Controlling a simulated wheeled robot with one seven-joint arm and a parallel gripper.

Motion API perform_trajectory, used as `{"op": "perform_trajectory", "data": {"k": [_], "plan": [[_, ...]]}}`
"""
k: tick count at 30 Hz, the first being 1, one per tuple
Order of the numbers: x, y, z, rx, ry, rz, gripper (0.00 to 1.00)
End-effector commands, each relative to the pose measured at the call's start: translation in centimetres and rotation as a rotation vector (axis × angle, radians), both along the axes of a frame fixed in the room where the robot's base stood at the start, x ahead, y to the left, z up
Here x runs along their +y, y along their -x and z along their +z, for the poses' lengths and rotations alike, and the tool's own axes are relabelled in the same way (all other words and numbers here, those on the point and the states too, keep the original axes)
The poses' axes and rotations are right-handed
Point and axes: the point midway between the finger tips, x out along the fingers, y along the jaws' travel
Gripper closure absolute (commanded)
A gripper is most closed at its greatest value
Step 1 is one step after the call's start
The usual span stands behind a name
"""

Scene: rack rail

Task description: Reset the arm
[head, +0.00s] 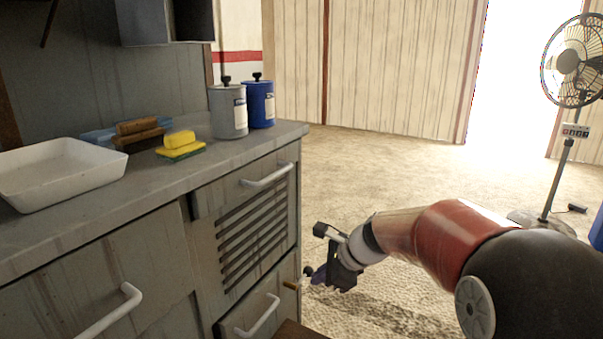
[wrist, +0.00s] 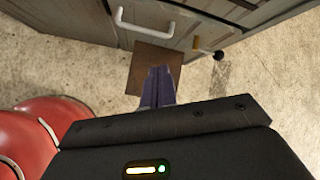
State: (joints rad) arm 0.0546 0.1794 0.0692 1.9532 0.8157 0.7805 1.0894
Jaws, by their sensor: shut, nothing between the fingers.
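My gripper (head: 319,275) is at the end of my arm, to the right of the grey cabinet's (head: 241,240) front corner, low near the bottom drawer. In the wrist view its two dark purple fingers (wrist: 158,86) are together with nothing between them. They appear over a brown square panel (wrist: 152,68) beside the cabinet front. A yellowish peg with a dark knob (head: 295,284) sticks out near the cabinet's corner, close to the fingers in the head view; in the wrist view this peg (wrist: 208,51) is to the right of the fingers.
On the counter are a white tray (head: 58,172), a brush (head: 138,134), a yellow sponge (head: 180,143), a grey canister (head: 228,111) and a blue canister (head: 259,103). White handles (head: 267,176) stick out of the cabinet. A fan (head: 570,65) stands at the right.

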Motion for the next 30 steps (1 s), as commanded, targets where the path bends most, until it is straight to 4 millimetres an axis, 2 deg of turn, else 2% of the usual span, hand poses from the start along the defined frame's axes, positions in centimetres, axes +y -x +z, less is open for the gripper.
{"op": "perform_trajectory", "data": {"k": [1,6,10,15,18,21,25,30], "plan": [[-0.5,2.4,1.6,-0.070,0.078,0.095,1.00],[-2.9,9.9,4.2,-0.268,0.365,0.441,1.00],[-5.1,15.5,5.2,-0.390,0.586,0.705,1.00],[-8.1,21.9,5.4,-0.495,0.855,1.028,1.00],[-9.5,24.5,5.0,-0.523,0.974,1.174,1.00],[-10.5,26.1,4.7,-0.534,1.052,1.274,1.00],[-11.1,27.0,4.5,-0.538,1.098,1.334,1.00],[-11.1,27.0,4.5,-0.538,1.100,1.336,1.00]]}}
